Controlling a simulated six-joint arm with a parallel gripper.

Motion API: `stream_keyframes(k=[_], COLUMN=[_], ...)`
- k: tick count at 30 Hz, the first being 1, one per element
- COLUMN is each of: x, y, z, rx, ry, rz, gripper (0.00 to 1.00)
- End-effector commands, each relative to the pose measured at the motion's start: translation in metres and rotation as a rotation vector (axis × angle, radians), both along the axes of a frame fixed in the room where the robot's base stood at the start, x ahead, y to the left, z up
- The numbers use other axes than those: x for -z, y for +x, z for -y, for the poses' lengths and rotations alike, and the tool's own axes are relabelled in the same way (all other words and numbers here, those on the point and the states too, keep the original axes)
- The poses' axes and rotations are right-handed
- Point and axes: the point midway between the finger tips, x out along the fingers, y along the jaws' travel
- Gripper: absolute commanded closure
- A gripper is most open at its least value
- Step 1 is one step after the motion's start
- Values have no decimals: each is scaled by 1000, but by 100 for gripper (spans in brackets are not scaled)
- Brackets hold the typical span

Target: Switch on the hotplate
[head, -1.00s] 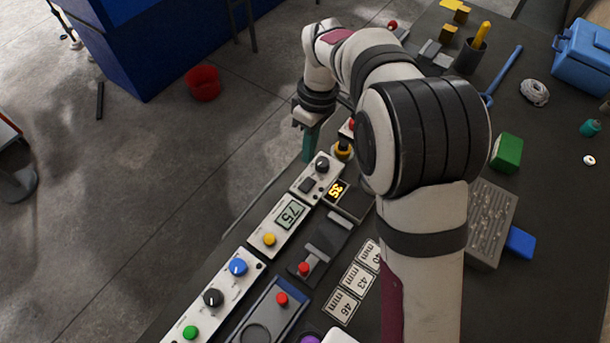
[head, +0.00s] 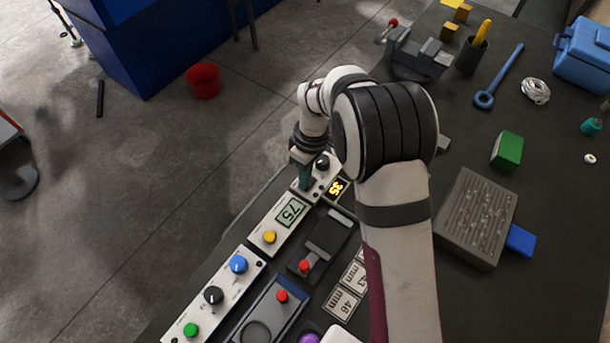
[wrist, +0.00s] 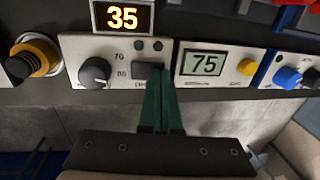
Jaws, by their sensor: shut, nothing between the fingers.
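A pale control panel (wrist: 84,48) carries a black dial (wrist: 95,72), printed marks around it and a dark rocker switch (wrist: 148,68); I take it to be the hotplate's control. My gripper (wrist: 157,78) has green fingers, shut together and empty, with their tips at the switch in the wrist view. They cover part of it, and I cannot tell whether they touch or press it. In the head view my gripper (head: 304,187) points down over the same panel and hides the switch. The dial (head: 322,162) shows just behind it. An amber display (head: 337,188) beside the panel reads 35.
A panel reading 75 (head: 291,212) with a yellow button (head: 269,237) adjoins in front. Blue and black knobs (head: 238,265) follow nearer. A yellow-and-black knob (wrist: 36,60) is left of the panel in the wrist view. The bench edge drops to the floor on the left.

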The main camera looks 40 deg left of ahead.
Motion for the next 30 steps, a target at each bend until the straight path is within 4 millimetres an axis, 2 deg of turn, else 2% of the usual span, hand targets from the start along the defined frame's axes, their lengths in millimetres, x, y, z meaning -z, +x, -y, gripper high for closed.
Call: stream_keyframes(k=[8,19,30], x=[3,0,-7], y=[-2,14,16], z=[0,0,0], rx=[0,-1,-1], ry=[-1,0,0], rz=[-2,2,1], gripper=[100,100,100])
